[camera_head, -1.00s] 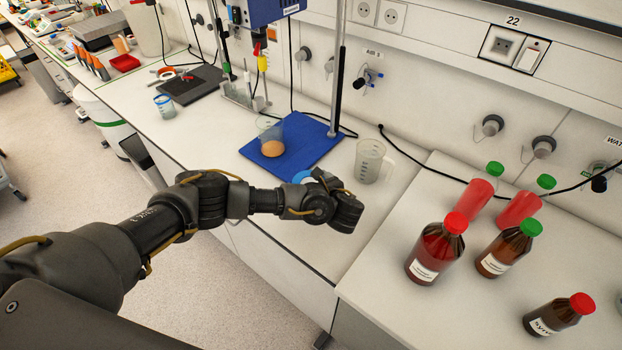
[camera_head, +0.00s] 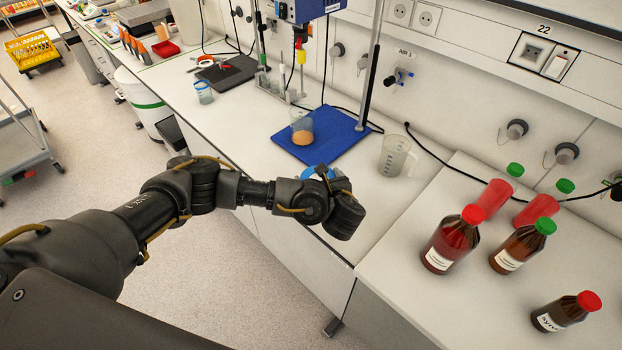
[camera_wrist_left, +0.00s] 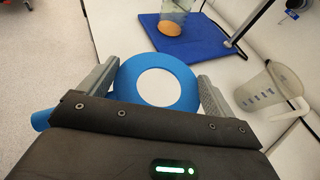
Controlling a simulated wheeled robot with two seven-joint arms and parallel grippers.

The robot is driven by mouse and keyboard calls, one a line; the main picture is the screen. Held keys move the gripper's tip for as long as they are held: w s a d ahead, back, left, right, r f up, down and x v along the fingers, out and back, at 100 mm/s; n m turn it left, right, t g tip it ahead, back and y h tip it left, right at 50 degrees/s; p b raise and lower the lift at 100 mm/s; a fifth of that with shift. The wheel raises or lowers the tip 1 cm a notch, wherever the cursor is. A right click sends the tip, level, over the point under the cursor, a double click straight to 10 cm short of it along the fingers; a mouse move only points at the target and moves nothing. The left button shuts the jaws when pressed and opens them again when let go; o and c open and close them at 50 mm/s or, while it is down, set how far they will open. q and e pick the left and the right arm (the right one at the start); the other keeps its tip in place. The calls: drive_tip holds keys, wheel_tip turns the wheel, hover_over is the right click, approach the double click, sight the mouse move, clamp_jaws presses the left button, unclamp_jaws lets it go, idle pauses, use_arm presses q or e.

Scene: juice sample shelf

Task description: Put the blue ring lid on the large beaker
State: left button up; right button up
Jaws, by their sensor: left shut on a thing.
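The blue ring lid (camera_wrist_left: 182,99), a flat blue ring with a white-looking centre, sits between the fingers of my left gripper (camera_wrist_left: 155,85) in the left wrist view. The gripper is shut on it. In the head view a bit of the lid (camera_head: 310,172) shows behind my left wrist, near the bench's front edge. A clear beaker (camera_head: 302,127) with orange-brown contents stands upright on the blue mat (camera_head: 343,137), beyond the gripper; its top looks uncovered. It also shows in the left wrist view (camera_wrist_left: 172,18). My right gripper is not in view.
A clear measuring jug (camera_head: 395,157) with a handle stands right of the mat. A stand rod (camera_head: 372,70) rises at the mat's back. Red and brown bottles (camera_head: 447,240) crowd the bench at right. A small blue-ringed cup (camera_head: 204,92) and black plate (camera_head: 228,73) are at left.

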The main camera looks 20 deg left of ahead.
use_arm(q)
drive_tip(key=s+a+r+m+t+h+b, duration=0.2)
drive_tip(key=a+r+m+h+b, duration=0.4)
drive_tip(key=r+b, duration=0.4)
wheel_tip(320, 180, up, 2)
drive_tip(key=s+a+h, duration=0.1)
drive_tip(key=a, duration=0.1)
drive_tip(key=shift+a, duration=0.3)
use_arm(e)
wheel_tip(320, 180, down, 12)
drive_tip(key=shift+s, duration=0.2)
